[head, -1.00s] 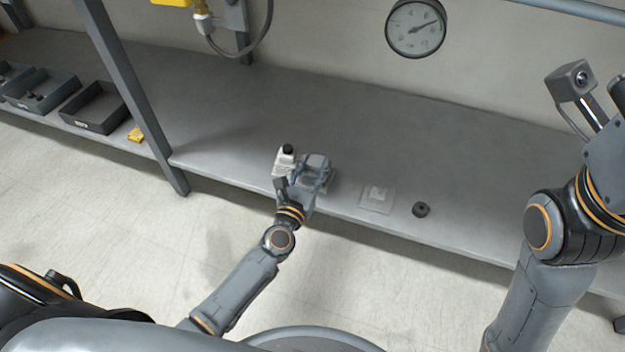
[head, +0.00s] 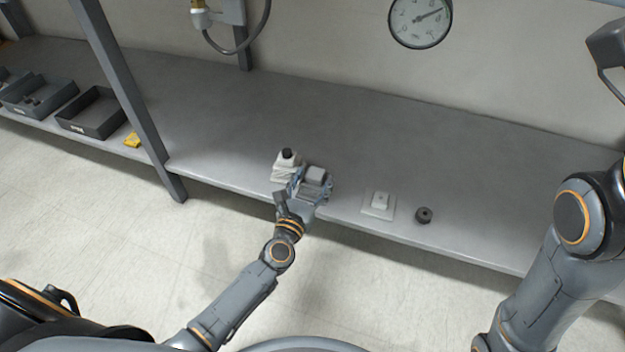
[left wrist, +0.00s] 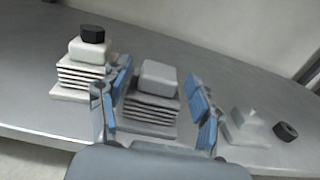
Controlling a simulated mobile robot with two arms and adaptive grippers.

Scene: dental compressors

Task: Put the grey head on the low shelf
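The grey head (head: 315,174) is a finned block with a smooth rounded top. It stands upright at the front of the long grey shelf (head: 400,125). My left gripper (head: 311,186) is at the head from the front. In the left wrist view the grey head (left wrist: 152,100) sits between the two blue-padded fingers (left wrist: 158,98). The fingers are spread, with a clear gap on the head's right side; the left finger is close to it. The head's base is partly hidden by the gripper.
A white finned head (head: 284,168) with a black knob stands close left of the grey one. A white plate with a raised block (head: 379,204) and a small black knob (head: 424,215) lie to the right. A post (head: 125,95) and dark trays (head: 92,113) are left. The shelf behind is clear.

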